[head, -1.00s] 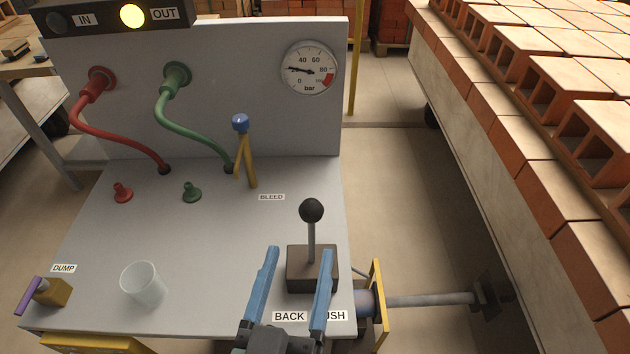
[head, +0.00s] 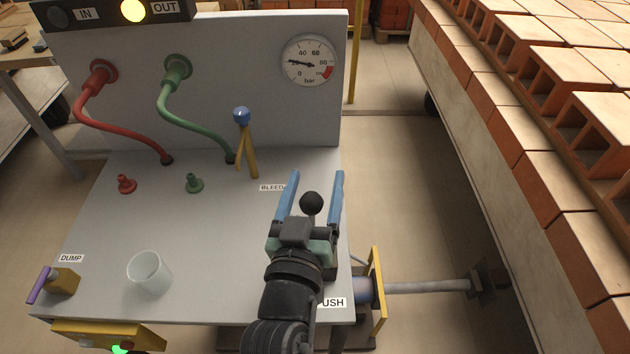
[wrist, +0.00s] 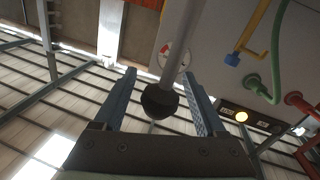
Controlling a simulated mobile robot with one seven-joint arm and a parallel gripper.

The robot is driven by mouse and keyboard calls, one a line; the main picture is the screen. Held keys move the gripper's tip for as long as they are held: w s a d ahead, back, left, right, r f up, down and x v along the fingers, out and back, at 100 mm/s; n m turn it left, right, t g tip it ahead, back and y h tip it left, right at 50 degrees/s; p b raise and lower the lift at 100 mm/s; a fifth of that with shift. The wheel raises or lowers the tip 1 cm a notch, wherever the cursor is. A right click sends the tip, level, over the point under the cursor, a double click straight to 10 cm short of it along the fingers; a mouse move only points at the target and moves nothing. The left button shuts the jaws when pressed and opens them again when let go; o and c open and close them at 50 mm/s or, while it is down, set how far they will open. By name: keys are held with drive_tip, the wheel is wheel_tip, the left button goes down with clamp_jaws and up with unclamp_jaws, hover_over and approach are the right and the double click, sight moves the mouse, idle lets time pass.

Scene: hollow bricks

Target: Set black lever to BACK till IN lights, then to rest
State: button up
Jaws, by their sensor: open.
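The black lever's ball knob (head: 311,203) shows between the two blue fingers of my open gripper (head: 315,185) in the head view. In the wrist view the black knob (wrist: 160,101) on its grey rod lies between the two fingers (wrist: 160,95), with a gap on each side. The lever's base is hidden behind my gripper. On the lamp box, the OUT lamp (head: 133,10) glows yellow and the IN lamp (head: 60,16) is dark. The PUSH label (head: 333,302) is partly covered, and the BACK label is hidden.
A white cup (head: 149,272) stands at the front left. A purple DUMP handle (head: 39,285) sits at the left edge. The blue-topped BLEED valve (head: 242,116) stands behind the lever. A gauge (head: 309,61) is on the panel. A brick stack (head: 560,130) lies to the right.

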clamp_jaws()
idle(0.4)
idle(1.1)
